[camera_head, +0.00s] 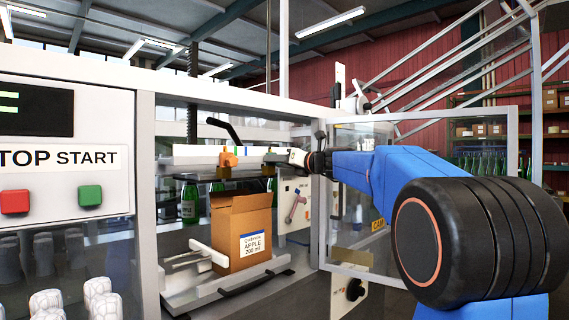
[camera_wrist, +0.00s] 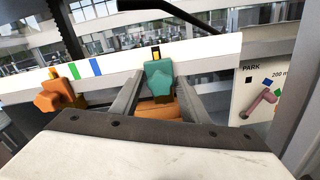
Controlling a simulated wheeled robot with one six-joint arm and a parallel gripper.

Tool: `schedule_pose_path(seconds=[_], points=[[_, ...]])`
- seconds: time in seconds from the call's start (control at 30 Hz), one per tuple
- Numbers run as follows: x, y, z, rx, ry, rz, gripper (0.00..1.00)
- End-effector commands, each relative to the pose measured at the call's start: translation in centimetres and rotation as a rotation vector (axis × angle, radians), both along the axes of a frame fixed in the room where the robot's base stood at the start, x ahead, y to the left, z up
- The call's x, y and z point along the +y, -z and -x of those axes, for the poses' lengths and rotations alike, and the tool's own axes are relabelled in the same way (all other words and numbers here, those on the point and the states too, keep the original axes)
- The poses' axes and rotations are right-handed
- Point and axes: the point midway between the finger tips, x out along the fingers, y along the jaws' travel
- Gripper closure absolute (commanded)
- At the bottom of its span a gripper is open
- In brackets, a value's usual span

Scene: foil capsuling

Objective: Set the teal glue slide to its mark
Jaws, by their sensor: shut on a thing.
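The teal glue slide (camera_wrist: 159,76) sits on the white rail (camera_wrist: 205,50) in the wrist view. Its yellow tip lies just under a black mark (camera_wrist: 155,48) on the rail. My gripper (camera_wrist: 158,88) is shut on the teal slide, one finger on each side. Green (camera_wrist: 74,70) and blue (camera_wrist: 95,67) marks lie on the rail further left. An orange slide (camera_wrist: 60,95) stands at the left, its tip by a yellow mark. In the head view my gripper (camera_head: 277,160) is at the rail, and I cannot make out the teal slide there.
A panel (camera_wrist: 265,85) marked PARK and 200 ml, with coloured squares, stands right of the rail. An open carton (camera_head: 240,235) stands below the rail. A black lever (camera_head: 226,130) rises above it. A clear door (camera_head: 350,240) and frame posts are close to my arm.

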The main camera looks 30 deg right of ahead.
Motion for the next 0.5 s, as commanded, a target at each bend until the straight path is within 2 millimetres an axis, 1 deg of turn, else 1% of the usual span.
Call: schedule_pose_path(seconds=[0.23, 0.27, 0.3, 0.5], points=[[0.05, -0.2, 0.06, -0.003, -0.001, -0.002, 0.99], [0.05, -0.2, 0.06, -0.003, -0.001, -0.002, 0.57], [0.04, -0.2, 0.06, -0.003, -0.001, -0.002, 0.54], [0.01, -0.12, 0.04, -0.002, 0.0, -0.002, 0.54]])
